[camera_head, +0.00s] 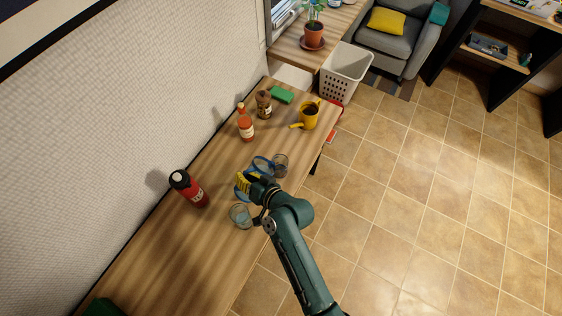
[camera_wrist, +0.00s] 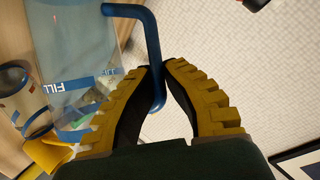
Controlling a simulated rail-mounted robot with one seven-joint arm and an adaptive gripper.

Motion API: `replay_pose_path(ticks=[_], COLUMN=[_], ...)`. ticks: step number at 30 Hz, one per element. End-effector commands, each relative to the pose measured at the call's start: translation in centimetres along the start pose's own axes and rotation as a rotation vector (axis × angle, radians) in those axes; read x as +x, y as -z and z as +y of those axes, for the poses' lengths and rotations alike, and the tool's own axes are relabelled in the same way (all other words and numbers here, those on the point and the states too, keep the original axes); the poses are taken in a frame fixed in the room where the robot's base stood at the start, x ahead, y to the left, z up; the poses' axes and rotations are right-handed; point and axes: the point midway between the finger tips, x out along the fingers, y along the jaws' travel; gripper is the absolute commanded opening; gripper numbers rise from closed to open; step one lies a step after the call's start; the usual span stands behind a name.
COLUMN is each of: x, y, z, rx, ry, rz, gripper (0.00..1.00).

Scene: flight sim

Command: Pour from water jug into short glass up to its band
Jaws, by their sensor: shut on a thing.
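My gripper (camera_wrist: 160,85) is shut on the blue handle (camera_wrist: 150,40) of the clear water jug (camera_wrist: 85,50). In the head view the jug shows its blue rim (camera_head: 262,164), just beyond my gripper (camera_head: 248,184). The jug's tilt and the water in it are hard to make out. A blue band with the word FILL shows on clear material in the wrist view; I cannot tell which vessel bears it. One clear glass (camera_head: 281,166) stands just right of the jug, another clear glass (camera_head: 239,216) nearer me. I cannot tell which is the short glass.
A red bottle with a black cap (camera_head: 189,189) stands left on the wooden table (camera_head: 170,250). A wall runs along the table's left edge.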

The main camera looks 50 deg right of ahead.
Motion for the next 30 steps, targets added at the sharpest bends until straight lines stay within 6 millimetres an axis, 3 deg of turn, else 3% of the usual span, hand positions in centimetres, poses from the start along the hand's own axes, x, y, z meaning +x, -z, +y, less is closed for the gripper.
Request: replay_pose_path(ticks=[30], x=[-0.5], y=[1.6], z=[0.0], rx=[0.1], ry=[0.048], rz=[-0.01], gripper=[0.0])
